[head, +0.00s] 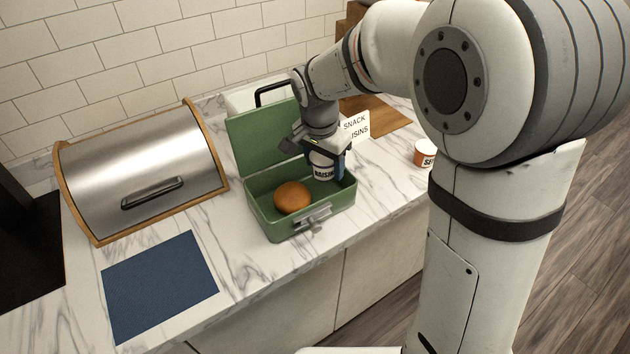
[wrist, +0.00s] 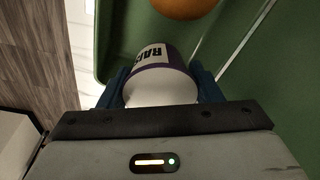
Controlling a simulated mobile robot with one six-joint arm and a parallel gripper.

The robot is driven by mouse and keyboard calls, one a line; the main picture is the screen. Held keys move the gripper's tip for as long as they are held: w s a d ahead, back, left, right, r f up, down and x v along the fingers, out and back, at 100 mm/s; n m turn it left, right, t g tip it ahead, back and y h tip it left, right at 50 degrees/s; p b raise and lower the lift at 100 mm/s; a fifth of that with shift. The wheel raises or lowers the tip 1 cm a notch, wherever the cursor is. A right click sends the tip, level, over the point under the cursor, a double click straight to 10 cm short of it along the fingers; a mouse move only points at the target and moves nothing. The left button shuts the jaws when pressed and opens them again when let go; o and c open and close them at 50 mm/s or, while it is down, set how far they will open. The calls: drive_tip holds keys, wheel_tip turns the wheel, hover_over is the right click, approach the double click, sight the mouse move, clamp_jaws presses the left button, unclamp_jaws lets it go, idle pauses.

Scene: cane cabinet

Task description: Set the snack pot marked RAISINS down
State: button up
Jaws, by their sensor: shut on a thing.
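The snack pot marked RAISINS (head: 322,170) is white with a dark band. It is upright in the right part of the open green lunch box (head: 262,206); I cannot tell whether it touches the floor of the box. My gripper (head: 325,158) is shut on the pot from above. In the wrist view the pot (wrist: 158,75) sits between the blue fingers of my gripper (wrist: 160,90), with its lettering partly visible. A round brown bun (head: 292,197) lies in the box to the left of the pot, and its edge shows in the wrist view (wrist: 185,8).
A bread bin (head: 150,170) stands left of the box, with a blue mat (head: 160,285) in front. A sign reading SNACK and RAISINS (head: 355,127) stands behind the pot. Another pot (head: 425,155) stands right, partly hidden by my arm. The box's lid (head: 262,135) stands open.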

sight(323, 193)
wheel_tip(323, 193, down, 2)
drive_tip(key=shift+w+f, duration=0.1)
drive_tip(key=shift+f, duration=1.9)
drive_tip(key=shift+f, duration=0.2)
drive_tip(key=o, duration=1)
drive_tip(key=shift+r, duration=0.1)
